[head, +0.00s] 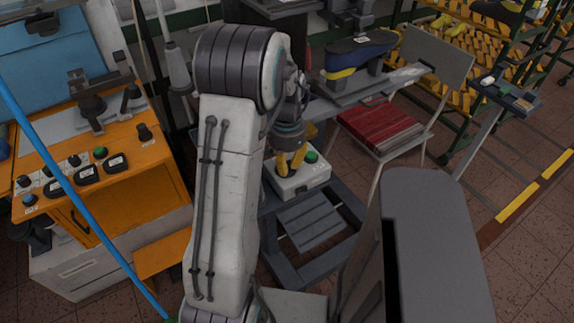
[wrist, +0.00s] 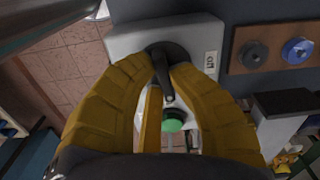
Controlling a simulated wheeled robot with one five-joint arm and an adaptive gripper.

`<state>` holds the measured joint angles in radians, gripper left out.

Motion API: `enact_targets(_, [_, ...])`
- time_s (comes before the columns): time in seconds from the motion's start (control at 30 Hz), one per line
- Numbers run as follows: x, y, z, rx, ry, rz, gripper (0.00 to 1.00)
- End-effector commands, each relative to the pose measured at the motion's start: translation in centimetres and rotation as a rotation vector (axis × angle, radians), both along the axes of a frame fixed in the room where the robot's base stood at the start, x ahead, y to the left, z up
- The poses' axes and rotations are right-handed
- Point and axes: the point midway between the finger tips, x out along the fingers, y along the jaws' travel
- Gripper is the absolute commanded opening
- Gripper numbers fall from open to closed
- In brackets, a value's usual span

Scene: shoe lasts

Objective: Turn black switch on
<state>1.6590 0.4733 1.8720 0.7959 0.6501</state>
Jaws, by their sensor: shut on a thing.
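The black switch (wrist: 161,66) is a round knob with a lever on a pale grey box (wrist: 122,38). In the wrist view its lever points down towards a green button (wrist: 174,126) on the same box. My gripper (wrist: 163,72) has its yellow fingers shut on the switch, one on each side of the lever. In the head view my gripper (head: 290,162) reaches down to the box (head: 300,182), beside the green button (head: 311,157), and hides the switch there. A small white label (wrist: 210,62) sits right of the switch; its lettering is hard to read.
A brown panel (wrist: 275,28) with a black knob (wrist: 252,55) and a blue knob (wrist: 297,50) is right of the box. An orange control cabinet (head: 140,205) stands at the left. A chair with a red seat (head: 380,125) stands right of the box.

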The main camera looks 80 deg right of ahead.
Motion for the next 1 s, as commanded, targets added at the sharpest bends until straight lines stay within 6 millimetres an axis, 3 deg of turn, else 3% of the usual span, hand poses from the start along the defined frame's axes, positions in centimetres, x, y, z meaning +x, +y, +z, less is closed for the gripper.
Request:
enact_targets(0.33, [0.05, 0.13, -0.14, 0.004, -0.001, -0.127, 0.00])
enact_targets(0.87, [0.05, 0.14, -0.12, 0.004, -0.001, -0.150, 0.00])
enact_targets(0.9, [0.05, 0.14, -0.12, 0.004, -0.001, -0.150, 0.18])
enact_targets(1.0, [0.05, 0.13, -0.11, 0.004, -0.001, -0.150, 0.27])
